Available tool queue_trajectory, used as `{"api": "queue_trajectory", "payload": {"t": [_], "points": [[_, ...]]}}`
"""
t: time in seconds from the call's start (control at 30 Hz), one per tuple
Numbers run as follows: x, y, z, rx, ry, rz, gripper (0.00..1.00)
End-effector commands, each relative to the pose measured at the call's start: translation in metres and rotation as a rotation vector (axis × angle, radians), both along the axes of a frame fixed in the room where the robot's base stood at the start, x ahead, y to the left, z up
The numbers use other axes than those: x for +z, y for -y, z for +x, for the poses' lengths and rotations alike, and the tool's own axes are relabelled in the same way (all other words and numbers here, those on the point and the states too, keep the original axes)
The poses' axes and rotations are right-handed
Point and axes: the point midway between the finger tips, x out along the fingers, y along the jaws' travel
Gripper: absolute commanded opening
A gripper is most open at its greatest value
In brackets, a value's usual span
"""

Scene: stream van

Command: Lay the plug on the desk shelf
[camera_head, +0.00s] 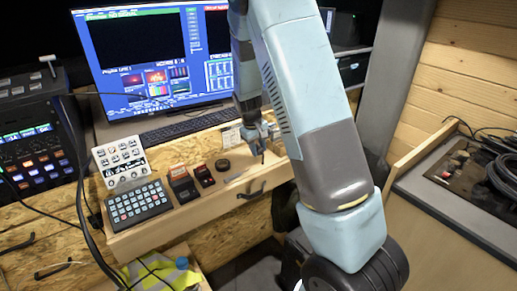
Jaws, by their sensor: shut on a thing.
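The desk shelf (183,222) is a light wooden ledge with a black-handled drawer front, below the monitor. My gripper (258,142) is over the right end of the shelf, in front of the keyboard. It is shut on a small dark thing, which I take for the plug (262,152). The plug is small and partly hidden by the jaws, so its shape is unclear. I cannot tell whether it touches the shelf top.
The monitor (155,60) and keyboard (185,126) are behind. A mixer console (35,145) stands at left.

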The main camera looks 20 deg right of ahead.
Motion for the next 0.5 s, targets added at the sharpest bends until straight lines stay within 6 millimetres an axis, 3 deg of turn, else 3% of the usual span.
{"api": "queue_trajectory", "payload": {"t": [0.37,0.4,0.5], "points": [[-0.0052,0.0004,-0.0001,0.0,0.0,0.0,0.0],[-0.0051,0.0004,-0.0001,0.0,0.0,0.0,0.36],[-0.0049,0.0004,-0.0001,0.0,0.0,0.0,0.46]]}}
